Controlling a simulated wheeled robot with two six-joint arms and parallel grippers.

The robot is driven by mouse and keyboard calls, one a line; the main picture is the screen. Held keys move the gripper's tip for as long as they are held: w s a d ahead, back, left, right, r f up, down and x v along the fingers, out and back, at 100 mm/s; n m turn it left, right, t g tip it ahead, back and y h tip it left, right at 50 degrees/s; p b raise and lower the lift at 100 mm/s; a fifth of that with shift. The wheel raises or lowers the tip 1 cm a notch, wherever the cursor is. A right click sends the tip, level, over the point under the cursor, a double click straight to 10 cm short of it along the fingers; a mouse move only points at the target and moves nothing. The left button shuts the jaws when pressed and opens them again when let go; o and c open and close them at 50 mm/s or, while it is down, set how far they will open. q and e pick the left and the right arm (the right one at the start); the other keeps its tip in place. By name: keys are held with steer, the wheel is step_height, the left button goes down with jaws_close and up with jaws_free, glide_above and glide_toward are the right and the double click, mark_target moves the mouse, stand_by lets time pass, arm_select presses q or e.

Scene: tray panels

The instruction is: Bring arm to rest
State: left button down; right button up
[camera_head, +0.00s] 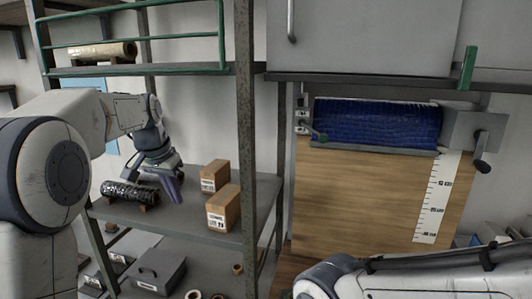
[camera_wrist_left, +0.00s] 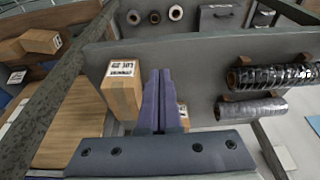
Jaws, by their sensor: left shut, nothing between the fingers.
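My left arm comes in from the left in the head view, and its gripper (camera_head: 172,188) hangs over the grey shelf (camera_head: 195,222), between a dark wrapped roll (camera_head: 128,192) and two cardboard boxes. The left wrist view shows the gripper's purple fingers (camera_wrist_left: 160,100) pressed together with nothing between them. One box (camera_wrist_left: 122,88) is close beside the fingers there; I cannot tell whether they touch. My right arm (camera_head: 415,280) crosses the lower right of the head view, and its gripper is not visible.
The rear box (camera_head: 214,176) and front box (camera_head: 223,208) stand near the rusty shelf post (camera_head: 246,120). A grey case (camera_head: 155,272) and several rolls sit on a lower level. A blue roll (camera_head: 375,123) hangs above a wooden board (camera_head: 350,195) on the right.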

arm_select(q)
steer(key=s+d+f+m+g+b, duration=0.1)
steer(key=s+d+f, duration=0.3)
steer(key=s+d, duration=0.3)
steer(key=s+d+f+m+g+b, duration=0.1)
steer(key=s+d+f+b, duration=0.1)
steer(key=s+d+f, duration=0.5)
steer(key=s+f, duration=0.2)
steer(key=s, duration=0.4)
steer(key=s+d+f+m+b, duration=0.1)
steer(key=s+d+f, duration=0.1)
steer(key=s, duration=0.5)
steer(key=s+d+f+m+g+b, duration=0.1)
steer(key=s+f, duration=0.3)
steer(key=s, duration=0.3)
steer(key=shift+s+d, duration=0.3)
steer(key=shift+d, duration=0.05)
